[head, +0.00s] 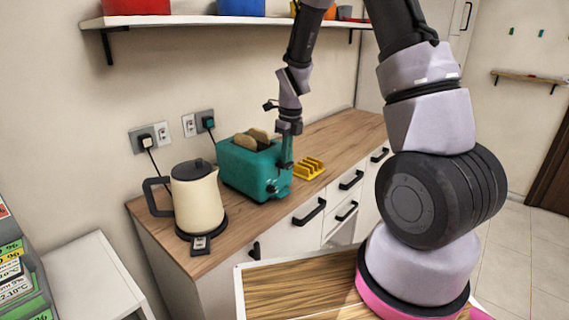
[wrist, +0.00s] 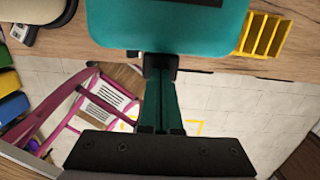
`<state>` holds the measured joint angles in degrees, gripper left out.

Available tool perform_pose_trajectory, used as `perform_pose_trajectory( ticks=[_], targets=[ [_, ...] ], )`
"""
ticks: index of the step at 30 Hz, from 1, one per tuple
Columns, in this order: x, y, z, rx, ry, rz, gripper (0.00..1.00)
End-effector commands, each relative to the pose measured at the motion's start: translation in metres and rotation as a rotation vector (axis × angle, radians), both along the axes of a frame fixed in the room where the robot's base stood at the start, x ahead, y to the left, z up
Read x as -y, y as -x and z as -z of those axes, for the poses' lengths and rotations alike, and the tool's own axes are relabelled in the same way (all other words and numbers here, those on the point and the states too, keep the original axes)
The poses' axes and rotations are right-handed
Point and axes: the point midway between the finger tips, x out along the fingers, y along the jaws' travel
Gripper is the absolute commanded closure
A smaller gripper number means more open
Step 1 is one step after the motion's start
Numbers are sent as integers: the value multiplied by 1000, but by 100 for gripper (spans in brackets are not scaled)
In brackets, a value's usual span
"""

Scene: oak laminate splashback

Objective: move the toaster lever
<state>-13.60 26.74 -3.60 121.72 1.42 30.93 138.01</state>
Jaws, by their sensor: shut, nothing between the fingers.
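The teal toaster (head: 240,172) stands on the wooden counter with two slices of bread (head: 246,141) showing in its top slots. Its teal body also fills the top of the wrist view (wrist: 165,22). My gripper (head: 286,163) points down at the toaster's right end face. In the wrist view its dark green fingers (wrist: 160,84) are together, with nothing held between them. Their tips are at or just over a black block (wrist: 160,61) on the toaster's face, which looks like the lever. I cannot tell whether they touch it. In the head view the gripper hides the lever.
A cream kettle (head: 197,195) stands left of the toaster. A yellow rack (head: 309,168) sits close on its right. A shelf (head: 220,20) with pots runs above. Wall plugs (head: 146,142) are behind. The counter (head: 340,135) is clear toward the far right.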

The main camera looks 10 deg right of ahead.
Motion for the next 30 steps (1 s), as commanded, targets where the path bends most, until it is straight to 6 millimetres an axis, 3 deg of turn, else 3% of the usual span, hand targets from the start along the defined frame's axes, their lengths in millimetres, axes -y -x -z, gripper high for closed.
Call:
perform_pose_trajectory(
  ticks=[11,17,25,30],
  targets=[
    [0,0,46,-2,2,0,100],
    [1,1,44,0,0,0,100],
    [17,23,34,1,1,1,100],
    [18,24,34,-1,1,-1,100]
  ],
)
